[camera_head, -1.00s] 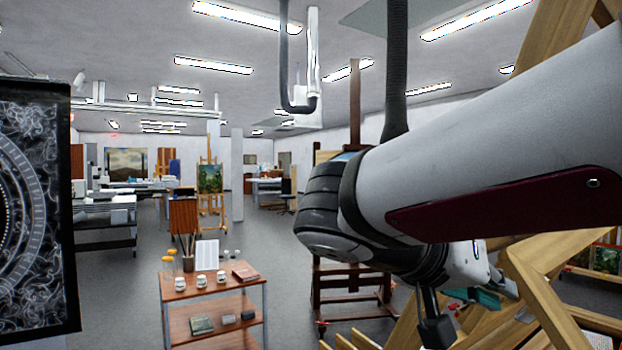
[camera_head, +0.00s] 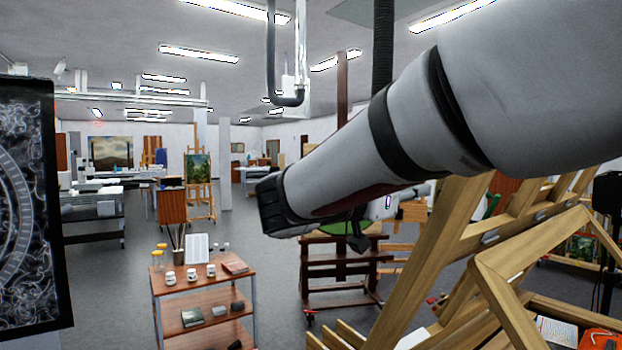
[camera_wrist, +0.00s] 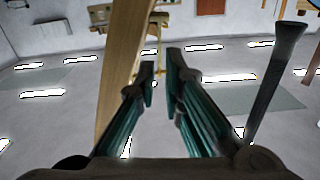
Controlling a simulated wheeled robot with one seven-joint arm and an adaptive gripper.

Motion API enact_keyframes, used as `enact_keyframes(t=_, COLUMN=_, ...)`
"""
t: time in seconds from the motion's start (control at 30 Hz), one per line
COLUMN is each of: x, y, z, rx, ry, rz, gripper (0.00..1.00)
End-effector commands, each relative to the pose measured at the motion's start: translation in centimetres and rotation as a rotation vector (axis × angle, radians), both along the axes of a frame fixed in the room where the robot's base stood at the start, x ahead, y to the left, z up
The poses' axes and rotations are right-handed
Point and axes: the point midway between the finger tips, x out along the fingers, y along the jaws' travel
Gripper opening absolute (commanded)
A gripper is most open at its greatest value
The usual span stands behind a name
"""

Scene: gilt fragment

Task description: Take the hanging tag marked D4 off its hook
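No tag marked D4 and no hook can be made out in either view. A pale wooden beam (camera_wrist: 124,55) runs close beside the left finger in that view. The wrist view is tipped over, with ceiling lights filling its lower part. In the head view my arm reaches across from the upper right and hides my gripper's fingers.
A large wooden easel frame (camera_head: 425,262) stands close on the right. A wooden cart (camera_head: 203,288) with cups and jars stands at lower centre-left. A dark patterned panel (camera_head: 30,215) fills the left edge. Grey floor (camera_head: 110,290) is open between panel and cart.

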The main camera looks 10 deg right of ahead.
Motion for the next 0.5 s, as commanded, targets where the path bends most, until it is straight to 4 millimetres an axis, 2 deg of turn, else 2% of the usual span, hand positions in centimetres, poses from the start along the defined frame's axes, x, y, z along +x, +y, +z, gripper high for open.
enact_keyframes(t=0.2, x=1.0, y=-3.4, z=0.1, rx=0.0, ry=0.001, rz=-0.004, gripper=0.09)
enact_keyframes(t=0.5, x=1.9, y=-5.3, z=0.0, rx=0.001, ry=0.0, rz=-0.001, gripper=0.09)
